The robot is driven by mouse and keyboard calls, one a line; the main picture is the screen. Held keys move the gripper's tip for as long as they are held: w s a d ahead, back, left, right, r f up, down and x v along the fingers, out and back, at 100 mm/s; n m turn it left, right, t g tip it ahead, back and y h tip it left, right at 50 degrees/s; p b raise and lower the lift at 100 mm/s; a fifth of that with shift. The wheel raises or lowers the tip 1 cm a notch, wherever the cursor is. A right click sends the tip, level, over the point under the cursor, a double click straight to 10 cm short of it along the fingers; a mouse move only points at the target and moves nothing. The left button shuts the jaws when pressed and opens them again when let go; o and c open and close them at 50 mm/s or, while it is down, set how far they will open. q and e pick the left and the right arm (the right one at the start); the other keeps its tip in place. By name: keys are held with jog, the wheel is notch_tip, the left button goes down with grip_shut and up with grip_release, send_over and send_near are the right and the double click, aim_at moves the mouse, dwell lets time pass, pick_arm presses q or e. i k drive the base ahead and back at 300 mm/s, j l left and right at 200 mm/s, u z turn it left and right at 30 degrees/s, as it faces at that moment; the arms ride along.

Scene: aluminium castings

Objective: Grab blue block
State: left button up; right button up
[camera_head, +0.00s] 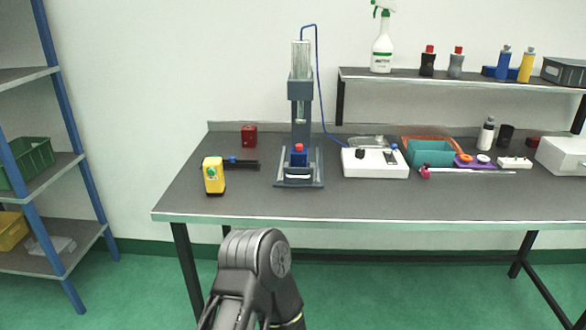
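A blue block (299,158) with a red part (299,147) on top sits on the base of a grey upright stand (299,182) on the table. Both appear in the head view, left of the picture's middle line. One of my dark arm links rises from the bottom edge, in front of the table and below the stand; it is apart from the block. Neither gripper can be made out in this view.
The dark table (240,205) has free room at its front. A yellow device (213,176) and a red block (249,136) are left of the stand. A white box (375,163) and a teal bin (431,153) are right. A blue-framed rack (40,165) stands far left.

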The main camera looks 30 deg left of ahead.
aim_at(298, 159)
jog(key=k+j+u, duration=0.1)
jog(key=u, duration=0.85)
jog(key=i+l+z, duration=0.1)
jog(key=i+z, duration=0.4)
jog(key=i, duration=0.1)
